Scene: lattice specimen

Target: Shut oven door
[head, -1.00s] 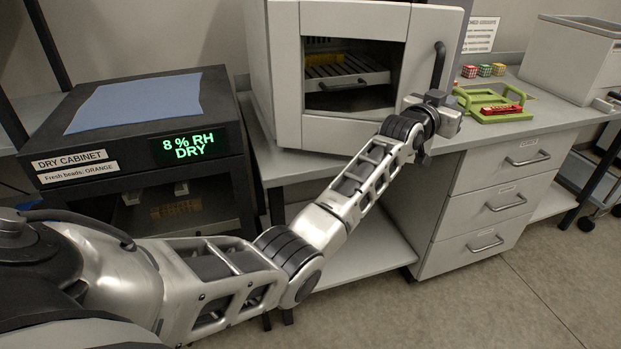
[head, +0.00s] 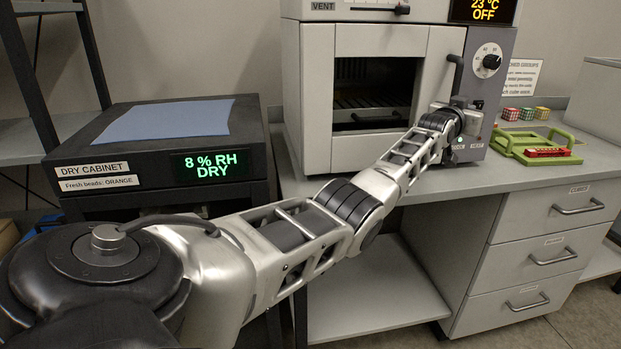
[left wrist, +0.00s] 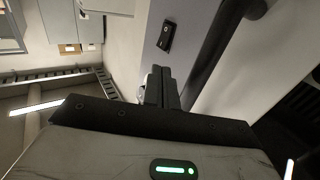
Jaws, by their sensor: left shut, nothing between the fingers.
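The oven door (head: 380,40), a pale frame around a dark window, looks flush or nearly flush with the front of the oven (head: 291,90). I cannot tell whether it is fully latched. Its dark upright handle (head: 455,75) is on the door's right side and also shows in the left wrist view (left wrist: 222,40). My left gripper (head: 470,118) is in front of the door's lower right edge and the control panel. In the left wrist view its fingers (left wrist: 161,88) are together and empty, close beside the handle. Contact with the door cannot be made out. My right gripper is out of view.
The oven's control panel (head: 493,95) has a knob and a display reading 23 °C OFF. A green tray (head: 535,140) and several small patterned cubes (head: 525,114) are on the bench to the right. A dry cabinet (head: 100,150) stands at the left.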

